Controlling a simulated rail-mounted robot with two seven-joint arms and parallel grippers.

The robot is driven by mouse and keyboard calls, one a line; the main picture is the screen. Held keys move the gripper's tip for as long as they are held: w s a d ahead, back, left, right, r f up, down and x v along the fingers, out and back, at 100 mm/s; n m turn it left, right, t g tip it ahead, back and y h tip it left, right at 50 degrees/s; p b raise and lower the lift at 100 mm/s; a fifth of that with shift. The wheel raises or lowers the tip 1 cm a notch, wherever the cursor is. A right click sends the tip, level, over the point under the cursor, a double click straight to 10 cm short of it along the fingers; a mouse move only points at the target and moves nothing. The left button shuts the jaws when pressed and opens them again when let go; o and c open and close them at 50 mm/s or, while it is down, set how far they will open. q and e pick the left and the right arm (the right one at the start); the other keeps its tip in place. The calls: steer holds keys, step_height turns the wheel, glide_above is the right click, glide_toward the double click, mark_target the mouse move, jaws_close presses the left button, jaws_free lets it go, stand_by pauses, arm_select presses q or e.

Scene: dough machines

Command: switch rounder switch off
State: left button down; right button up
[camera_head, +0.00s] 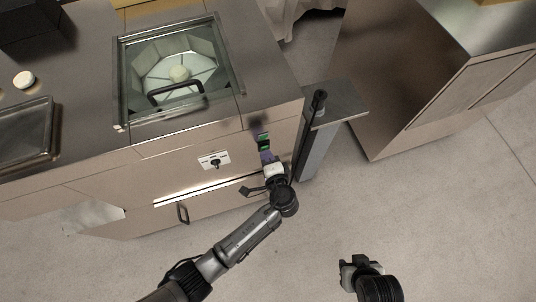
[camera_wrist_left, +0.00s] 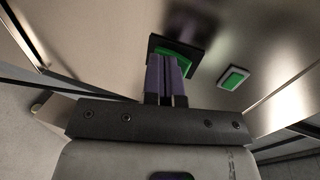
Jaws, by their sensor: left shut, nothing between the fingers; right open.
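The rounder (camera_head: 128,110) is a metal cabinet with a glass lid at the upper left of the head view. A green switch in a black frame (camera_wrist_left: 197,55) is on its metal panel in the left wrist view. A smaller green button in a pale frame (camera_wrist_left: 234,78) is to its right. One green piece (camera_head: 264,141) shows on the cabinet front in the head view. My left gripper (camera_head: 266,156) is shut and empty. Its purple fingertips (camera_wrist_left: 166,62) overlap the black-framed switch and partly hide it; contact is unclear. My right gripper (camera_head: 348,270) is open and empty above the floor.
A white plate with a black knob (camera_head: 214,160) and a black drawer handle (camera_head: 183,213) are on the cabinet front. A grey post with a flat top (camera_head: 345,104) stands close right of my left gripper. Another metal cabinet (camera_head: 400,80) is further right. The floor in front is clear.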

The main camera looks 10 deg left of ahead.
arm_select(q)
steer(key=s+d+p, duration=0.1)
steer(key=s+d, duration=0.4)
steer(key=s, duration=0.7)
steer(key=shift+d+f, duration=0.15)
steer(key=shift+d, duration=0.25)
arm_select(e)
steer(key=shift+s+r, duration=0.55)
steer(key=shift+r, duration=0.25)
arm_select(q)
steer(key=shift+s, duration=0.1)
arm_select(e)
steer(key=shift+d, duration=0.2)
